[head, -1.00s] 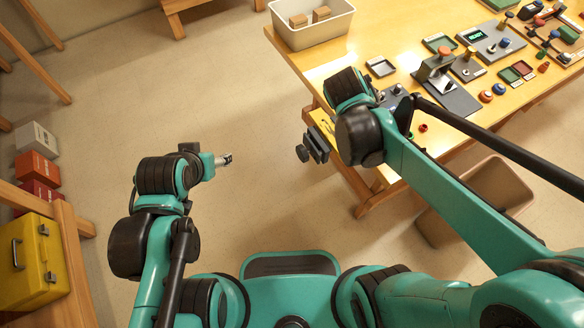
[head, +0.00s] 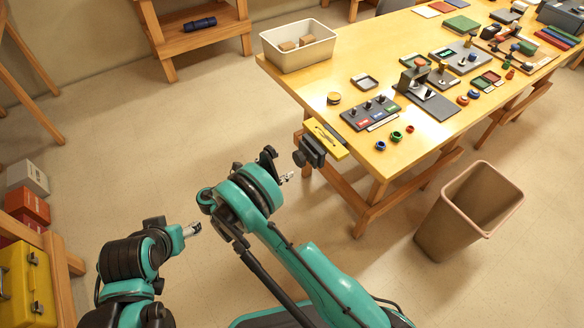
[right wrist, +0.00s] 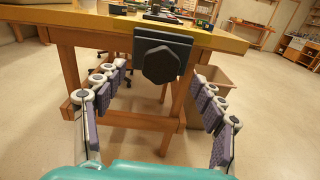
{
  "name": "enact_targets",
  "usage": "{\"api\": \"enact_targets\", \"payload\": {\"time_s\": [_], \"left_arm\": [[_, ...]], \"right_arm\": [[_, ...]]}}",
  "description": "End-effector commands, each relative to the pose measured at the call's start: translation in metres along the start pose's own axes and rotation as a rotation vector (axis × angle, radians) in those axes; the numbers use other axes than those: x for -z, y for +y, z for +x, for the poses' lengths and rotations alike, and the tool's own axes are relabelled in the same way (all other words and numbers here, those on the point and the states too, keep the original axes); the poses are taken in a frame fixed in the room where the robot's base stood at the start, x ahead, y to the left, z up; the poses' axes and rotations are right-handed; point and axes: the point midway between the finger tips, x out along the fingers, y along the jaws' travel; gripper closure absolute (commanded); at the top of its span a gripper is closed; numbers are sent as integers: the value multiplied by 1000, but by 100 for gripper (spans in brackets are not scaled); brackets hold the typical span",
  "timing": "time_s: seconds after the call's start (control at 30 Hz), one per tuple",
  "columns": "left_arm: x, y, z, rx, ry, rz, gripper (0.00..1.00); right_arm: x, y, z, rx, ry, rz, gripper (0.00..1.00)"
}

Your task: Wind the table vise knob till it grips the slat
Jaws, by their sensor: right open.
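The table vise (head: 314,149) is on the left edge of the wooden table, with a dark jaw and a dark knob (head: 299,158) facing outward. A bright yellow piece (head: 326,139) lies behind the jaw; I cannot tell whether it is the slat or part of the vise. In the right wrist view the faceted knob (right wrist: 160,63) is ahead, between the spread purple-padded fingers of my right gripper (right wrist: 160,74), with no finger visibly touching it. My right gripper (head: 279,166) is open just off the vise. My left gripper (head: 193,229) is over the floor, its opening unclear.
A brown waste bin (head: 455,225) stands on the floor at right.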

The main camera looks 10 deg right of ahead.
Motion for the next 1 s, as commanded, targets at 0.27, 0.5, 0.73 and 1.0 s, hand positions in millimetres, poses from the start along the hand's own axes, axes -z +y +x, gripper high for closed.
{"api": "enact_targets", "payload": {"time_s": [0.27,0.5,0.73,1.0], "left_arm": [[-5,0,8,0,0,0,37],[-12,0,17,0,0,0,37],[-14,0,20,0,0,0,37],[-14,0,20,0,0,0,37]], "right_arm": [[7,-4,20,7,-23,-18,30],[6,-3,58,6,-22,-17,30],[5,-3,74,3,-21,-17,30],[4,-2,74,3,-21,-16,41]]}}
